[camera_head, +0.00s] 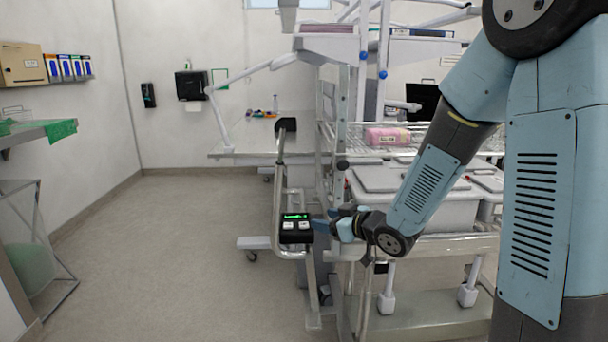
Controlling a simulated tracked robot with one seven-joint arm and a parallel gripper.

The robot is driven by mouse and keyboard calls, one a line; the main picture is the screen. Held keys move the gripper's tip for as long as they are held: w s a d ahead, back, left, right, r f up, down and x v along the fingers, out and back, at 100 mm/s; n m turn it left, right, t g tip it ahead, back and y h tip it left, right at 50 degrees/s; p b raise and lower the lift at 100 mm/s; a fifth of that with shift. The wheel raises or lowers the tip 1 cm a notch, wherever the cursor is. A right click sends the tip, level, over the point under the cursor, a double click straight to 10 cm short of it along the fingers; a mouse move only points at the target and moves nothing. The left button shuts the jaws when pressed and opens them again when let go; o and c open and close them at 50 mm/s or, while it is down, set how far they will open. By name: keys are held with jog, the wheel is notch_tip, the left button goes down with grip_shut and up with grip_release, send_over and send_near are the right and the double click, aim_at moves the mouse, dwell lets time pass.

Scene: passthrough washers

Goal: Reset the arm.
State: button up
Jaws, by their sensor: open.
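My arm comes in from the right side, light blue and dark grey, and reaches down and to the left. My gripper (338,226) is at its far end, in front of the metal rack frame and just right of a small black box with a green display (296,228). The gripper is open. It is small in the picture, and I see nothing between its fingers. I cannot tell whether it touches the frame or the box.
A wire shelf with a pink pack (387,137) and grey lidded bins (425,207) stand behind my arm. A white table (236,146) is at the back. A shelf with a green cloth (58,130) is at the left. The floor (170,250) at centre left is clear.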

jog(key=s+d+r+m+h, duration=0.3)
jog(key=d+r+h, duration=0.15)
jog(key=d, duration=0.25)
jog(key=s+d+r+m+h, duration=0.3)
jog(key=s+d+r+h, duration=0.15)
jog(key=d, duration=0.25)
jog(key=s+d+r+m+g, duration=0.1)
jog(key=s+m+g, duration=0.1)
jog(key=s, duration=0.8)
jog(key=s+d+r+m+g, duration=0.2)
jog(key=s+g, duration=0.1)
jog(key=s, duration=0.6)
jog(key=shift+s+r+g+h, duration=0.3)
jog(key=shift+s+h, duration=0.05)
jog(key=shift+h, duration=0.05)
